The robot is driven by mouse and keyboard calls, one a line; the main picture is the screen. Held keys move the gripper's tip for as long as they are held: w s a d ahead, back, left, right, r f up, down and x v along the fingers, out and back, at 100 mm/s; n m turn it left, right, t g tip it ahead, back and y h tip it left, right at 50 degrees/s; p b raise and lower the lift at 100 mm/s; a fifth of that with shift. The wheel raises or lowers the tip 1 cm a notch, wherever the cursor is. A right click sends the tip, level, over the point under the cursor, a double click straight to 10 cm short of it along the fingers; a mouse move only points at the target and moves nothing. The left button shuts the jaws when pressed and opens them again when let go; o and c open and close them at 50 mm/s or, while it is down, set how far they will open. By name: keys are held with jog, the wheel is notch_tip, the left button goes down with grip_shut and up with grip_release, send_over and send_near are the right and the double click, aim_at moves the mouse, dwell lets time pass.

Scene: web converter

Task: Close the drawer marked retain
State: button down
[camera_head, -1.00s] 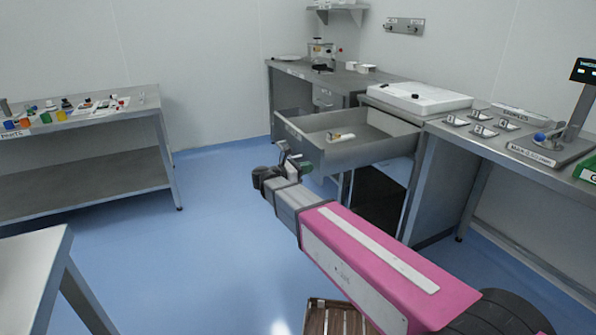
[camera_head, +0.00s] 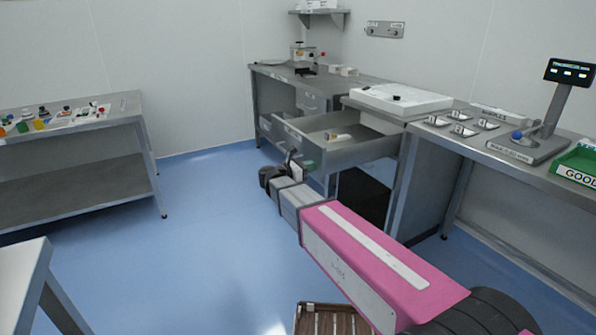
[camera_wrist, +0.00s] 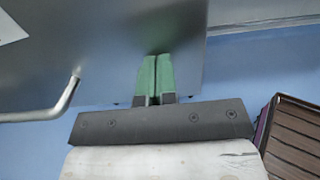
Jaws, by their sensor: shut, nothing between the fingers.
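The open drawer (camera_head: 362,153) is a grey metal box pulled out from under the bench, with a small pale item (camera_head: 338,136) inside. A label sits on its front, too small to read. My gripper (camera_head: 298,165) is at the outer side of the drawer front. In the wrist view, the green fingers (camera_wrist: 155,78) are together and empty, pointing at the grey metal front panel (camera_wrist: 110,45); I cannot tell if they touch it. A bar handle (camera_wrist: 62,105) shows to their left, apart from the fingers, and a white label corner (camera_wrist: 10,28) is at the upper left.
A white board (camera_head: 400,99) lies on the bench above the drawer. A scale (camera_head: 530,150) and green tray (camera_head: 580,160) stand to the right. A wooden crate (camera_head: 330,318) is on the floor at the bottom. The blue floor at left is clear.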

aim_at(390, 144)
jog(key=x, duration=4.2)
jog(key=shift+w+d, duration=0.2)
jog(key=shift+w, duration=0.1)
jog(key=shift+w+d, duration=0.1)
